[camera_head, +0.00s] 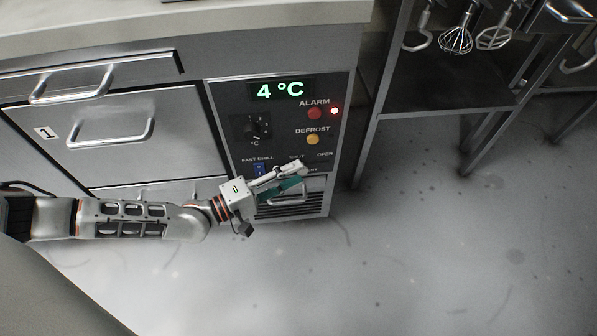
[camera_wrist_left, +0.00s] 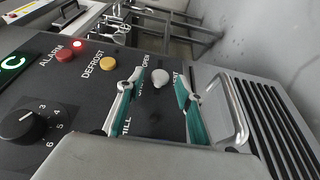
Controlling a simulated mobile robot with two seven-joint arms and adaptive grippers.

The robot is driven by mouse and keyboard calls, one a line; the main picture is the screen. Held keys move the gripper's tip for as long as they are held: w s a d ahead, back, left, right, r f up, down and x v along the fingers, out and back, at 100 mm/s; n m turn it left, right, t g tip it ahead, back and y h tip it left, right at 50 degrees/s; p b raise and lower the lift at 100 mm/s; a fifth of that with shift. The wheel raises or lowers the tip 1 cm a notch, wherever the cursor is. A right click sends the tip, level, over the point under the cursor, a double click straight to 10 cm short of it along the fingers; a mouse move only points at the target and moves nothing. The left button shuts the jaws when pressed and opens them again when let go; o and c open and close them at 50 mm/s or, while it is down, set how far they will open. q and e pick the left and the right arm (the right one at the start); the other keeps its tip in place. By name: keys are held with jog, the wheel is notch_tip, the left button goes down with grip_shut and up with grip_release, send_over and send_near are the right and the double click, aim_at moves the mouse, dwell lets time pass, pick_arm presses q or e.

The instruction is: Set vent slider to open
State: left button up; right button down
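The control panel (camera_head: 285,120) carries the vent controls at its lower right, with a SHUT label on the left and an OPEN label (camera_head: 325,154) on the right. The vent slider's pale knob (camera_wrist_left: 160,78) shows in the left wrist view, near the OPEN lettering (camera_wrist_left: 152,58); its exact place along its travel is unclear. My left gripper (camera_head: 301,177) is open at the panel. In the left wrist view its teal-padded fingers (camera_wrist_left: 160,88) stand apart on either side of the knob, with no clear contact. In the head view the gripper hides the knob. My right gripper is not in view.
A red alarm button (camera_head: 315,113), amber defrost button (camera_head: 313,139), dial (camera_head: 258,127) and blue fast-chill switch (camera_head: 259,169) are close by. A metal handle (camera_wrist_left: 228,108) and vent grille (camera_wrist_left: 280,125) lie beside the gripper. Drawers stand left; the floor at right is open.

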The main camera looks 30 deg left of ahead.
aim_at(318, 171)
pick_arm(q)
jog(key=shift+x, duration=0.85)
grip_shut()
jog(key=shift+w+d, duration=0.15)
jog(key=shift+d, duration=0.2)
jog(key=shift+w+d, duration=0.65)
jog(key=shift+d, duration=0.3)
jog(key=shift+w+d, duration=0.65)
jog(key=shift+d, duration=0.3)
grip_release()
jog(key=shift+d, duration=0.1)
